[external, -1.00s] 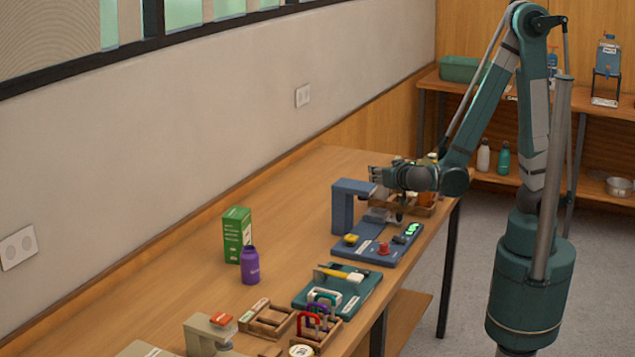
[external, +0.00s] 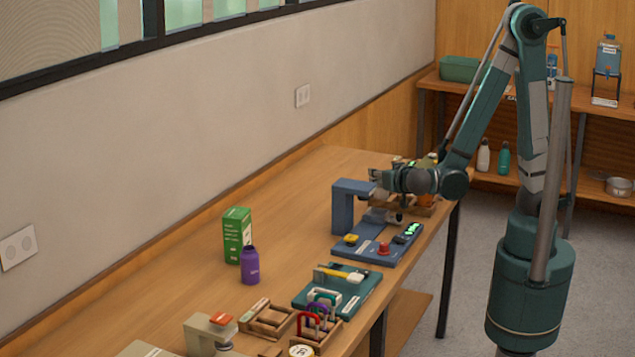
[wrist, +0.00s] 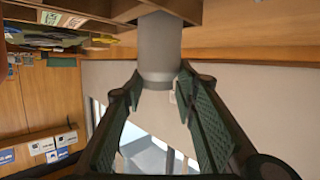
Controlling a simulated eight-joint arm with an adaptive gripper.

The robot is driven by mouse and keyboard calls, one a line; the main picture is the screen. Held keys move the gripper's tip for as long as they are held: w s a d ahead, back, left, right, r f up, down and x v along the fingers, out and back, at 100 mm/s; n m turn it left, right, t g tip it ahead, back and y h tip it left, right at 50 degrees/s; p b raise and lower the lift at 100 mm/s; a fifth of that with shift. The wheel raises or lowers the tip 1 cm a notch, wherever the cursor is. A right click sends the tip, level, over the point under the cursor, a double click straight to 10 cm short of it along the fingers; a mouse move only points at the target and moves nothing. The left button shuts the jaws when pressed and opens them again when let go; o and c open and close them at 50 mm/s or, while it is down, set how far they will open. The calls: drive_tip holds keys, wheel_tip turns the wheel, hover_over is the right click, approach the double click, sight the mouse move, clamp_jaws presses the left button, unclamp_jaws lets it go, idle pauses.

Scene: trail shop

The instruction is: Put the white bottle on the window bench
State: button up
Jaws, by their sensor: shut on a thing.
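My gripper (external: 388,181) is over the right part of the long wooden bench (external: 190,262), beside a blue machine (external: 352,203). In the wrist view my gripper (wrist: 158,84) is shut on a pale grey-white cylinder (wrist: 159,48), bottle-like with a narrower end between the fingertips. Its far end is close to brown wood at the top of that view; I cannot tell if they touch. In the external view my arm and the machine largely hide it. A white bottle (external: 484,156) stands on the lower back shelf, beside a teal bottle (external: 503,158).
A green box (external: 237,235) and a purple bottle (external: 250,265) stand mid-bench. A teal board (external: 337,286), a wooden tray (external: 267,320) and carabiners (external: 316,315) lie toward the front. The bench along the wall is mostly clear.

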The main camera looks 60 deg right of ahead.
drive_tip(key=shift+f, duration=0.1)
drive_tip(key=o, duration=1.4)
drive_tip(key=v, duration=1.2)
